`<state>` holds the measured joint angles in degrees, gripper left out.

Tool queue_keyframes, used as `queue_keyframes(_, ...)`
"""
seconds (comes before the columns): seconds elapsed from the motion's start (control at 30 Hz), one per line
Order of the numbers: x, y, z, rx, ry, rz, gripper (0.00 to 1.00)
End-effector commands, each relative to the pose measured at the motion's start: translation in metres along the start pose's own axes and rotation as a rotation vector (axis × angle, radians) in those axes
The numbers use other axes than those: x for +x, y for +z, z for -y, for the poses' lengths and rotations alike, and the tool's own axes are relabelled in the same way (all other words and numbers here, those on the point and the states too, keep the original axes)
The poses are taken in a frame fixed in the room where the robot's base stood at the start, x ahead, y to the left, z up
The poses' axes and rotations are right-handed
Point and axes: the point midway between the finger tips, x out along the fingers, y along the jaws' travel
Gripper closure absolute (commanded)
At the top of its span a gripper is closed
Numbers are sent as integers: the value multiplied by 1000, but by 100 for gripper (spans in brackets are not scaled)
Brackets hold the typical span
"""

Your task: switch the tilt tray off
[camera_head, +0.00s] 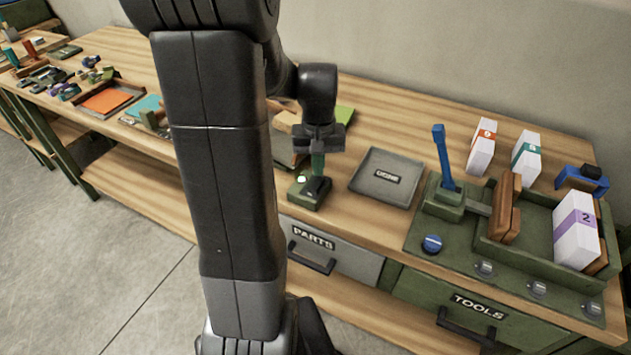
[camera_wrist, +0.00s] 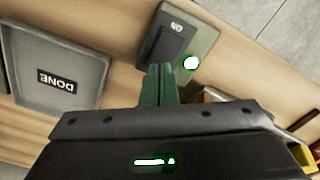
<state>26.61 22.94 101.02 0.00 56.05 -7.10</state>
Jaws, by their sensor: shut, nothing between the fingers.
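A small green switch box (camera_head: 297,192) with a black rocker and a bright lamp (camera_head: 301,180) sits near the table's front edge. In the wrist view the box (camera_wrist: 205,38) shows the rocker (camera_wrist: 172,45) marked "ON" and the lamp lit white-green (camera_wrist: 190,63). My gripper (camera_head: 318,174) is shut and empty, pointing down over the box's back part. Its green fingers (camera_wrist: 160,68) reach the rocker's near edge in the wrist view; I cannot tell whether they touch. A grey tray (camera_head: 370,186) marked "DONE" lies flat to the right. I cannot tell which tray the switch serves.
A green station (camera_head: 425,222) with a blue lever (camera_head: 443,155), a blue knob (camera_head: 432,244) and boxes stands at the right. Drawers marked "PARTS" (camera_head: 340,257) and "TOOLS" (camera_head: 475,308) sit below. My arm hides the table's middle-left. Boxes (camera_head: 482,148) stand behind the station.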

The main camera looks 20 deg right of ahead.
Motion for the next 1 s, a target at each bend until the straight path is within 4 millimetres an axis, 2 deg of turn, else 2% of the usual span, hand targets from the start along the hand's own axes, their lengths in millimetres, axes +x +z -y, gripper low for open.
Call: queue_keyframes(1.0,10,0,0,0,0,0,100)
